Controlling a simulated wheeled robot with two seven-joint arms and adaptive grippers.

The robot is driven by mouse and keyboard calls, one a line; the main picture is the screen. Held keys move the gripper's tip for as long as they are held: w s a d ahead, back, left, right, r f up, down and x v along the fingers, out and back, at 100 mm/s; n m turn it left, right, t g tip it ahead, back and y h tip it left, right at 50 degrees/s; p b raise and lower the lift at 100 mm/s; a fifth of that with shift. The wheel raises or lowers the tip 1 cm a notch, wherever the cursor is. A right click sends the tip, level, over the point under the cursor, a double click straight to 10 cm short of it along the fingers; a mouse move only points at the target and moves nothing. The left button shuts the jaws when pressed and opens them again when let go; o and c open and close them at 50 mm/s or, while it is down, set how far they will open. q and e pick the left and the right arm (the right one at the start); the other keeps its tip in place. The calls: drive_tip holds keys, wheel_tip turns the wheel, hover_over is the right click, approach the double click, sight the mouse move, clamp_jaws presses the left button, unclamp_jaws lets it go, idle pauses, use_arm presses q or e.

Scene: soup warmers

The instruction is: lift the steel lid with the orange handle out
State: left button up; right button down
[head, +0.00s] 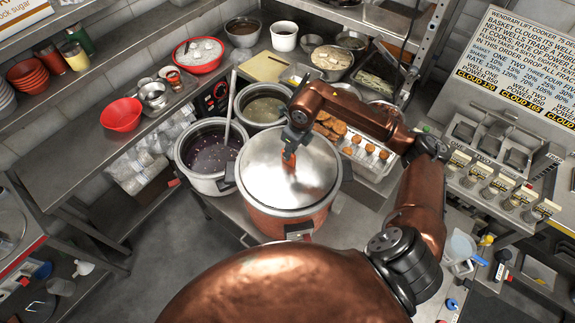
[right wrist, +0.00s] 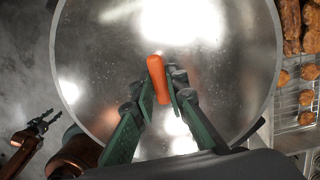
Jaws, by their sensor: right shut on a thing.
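The steel lid (head: 265,185) with the orange handle (head: 289,168) is over the red-sided soup warmer (head: 285,222) in the middle of the head view. I cannot tell whether the rim touches the warmer. My right gripper (head: 290,150) comes down from above and is shut on the orange handle. In the right wrist view the handle (right wrist: 157,80) stands between the green fingers, with the lid (right wrist: 100,60) filling the space below. My left gripper (right wrist: 46,122) shows at the left of the right wrist view, open and empty; it is not in the head view.
Two open soup warmers stand beside it: one with dark soup (head: 207,160), one with pale soup (head: 262,108). A ladle (head: 231,100) leans in the dark one. A rack of fried food (head: 365,150) is close on the right. Floor at lower left is free.

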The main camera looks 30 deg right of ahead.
drive_tip(key=shift+r, duration=0.25)
drive_tip(key=shift+r+p, duration=0.65)
drive_tip(key=shift+r, duration=1.05)
